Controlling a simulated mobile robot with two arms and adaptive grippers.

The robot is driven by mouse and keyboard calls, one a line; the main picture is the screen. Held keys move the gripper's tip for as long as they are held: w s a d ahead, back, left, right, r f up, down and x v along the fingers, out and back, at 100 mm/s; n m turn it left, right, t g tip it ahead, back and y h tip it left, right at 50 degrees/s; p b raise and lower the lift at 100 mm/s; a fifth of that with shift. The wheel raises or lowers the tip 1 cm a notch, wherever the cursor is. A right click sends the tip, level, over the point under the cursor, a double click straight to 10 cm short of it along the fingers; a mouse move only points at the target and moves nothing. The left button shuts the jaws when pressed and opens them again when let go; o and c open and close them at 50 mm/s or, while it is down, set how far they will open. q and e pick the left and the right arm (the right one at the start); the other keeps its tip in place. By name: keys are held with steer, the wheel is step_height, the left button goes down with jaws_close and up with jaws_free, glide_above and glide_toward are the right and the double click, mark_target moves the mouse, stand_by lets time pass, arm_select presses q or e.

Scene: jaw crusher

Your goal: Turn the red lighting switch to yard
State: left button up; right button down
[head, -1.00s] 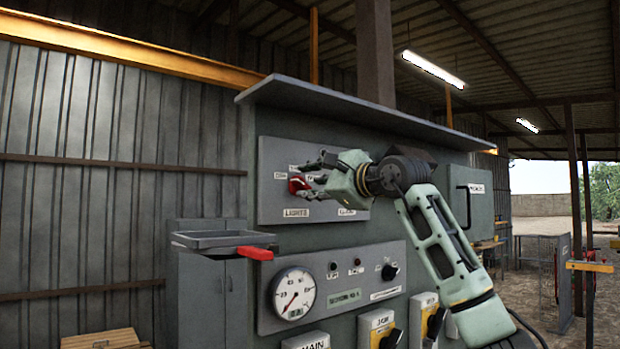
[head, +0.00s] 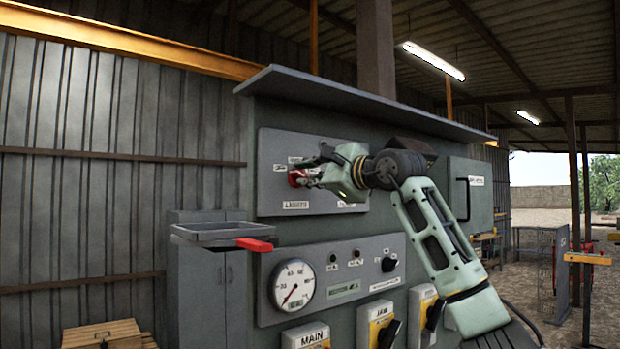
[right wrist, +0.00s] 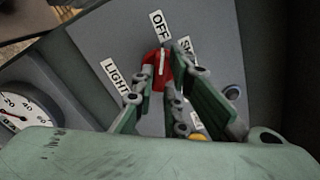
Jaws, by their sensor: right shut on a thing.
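The red lighting switch (head: 296,177) is a round knob on a grey plate (head: 270,208) on the upper left of the control cabinet. It also shows in the right wrist view (right wrist: 158,83), with a white pointer line that points roughly at the OFF label (right wrist: 158,24). A label starting with S and a LIGHTS label (right wrist: 115,75) stand either side; the yard label cannot be read. My right gripper (head: 307,174) is at the switch, its fingers shut around the knob and partly hiding it. My left gripper is not in view.
A grey tray (head: 205,231) with a red handle (head: 255,245) juts out left of the cabinet. Below the plate are a pressure gauge (head: 293,286), a black knob (head: 388,264) and yellow switch boxes. A roof lip (head: 370,112) overhangs the cabinet above my right arm.

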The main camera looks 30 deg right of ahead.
steer(key=m, duration=2.3)
steer(key=shift+f+m+b, duration=0.1)
steer(key=shift+m+b, duration=0.3)
stand_by(0.5)
steer(key=c, duration=1.8)
jaws_free()
steer(key=shift+d, duration=0.1)
steer(key=shift+o, duration=0.2)
steer(key=shift+s, duration=0.1)
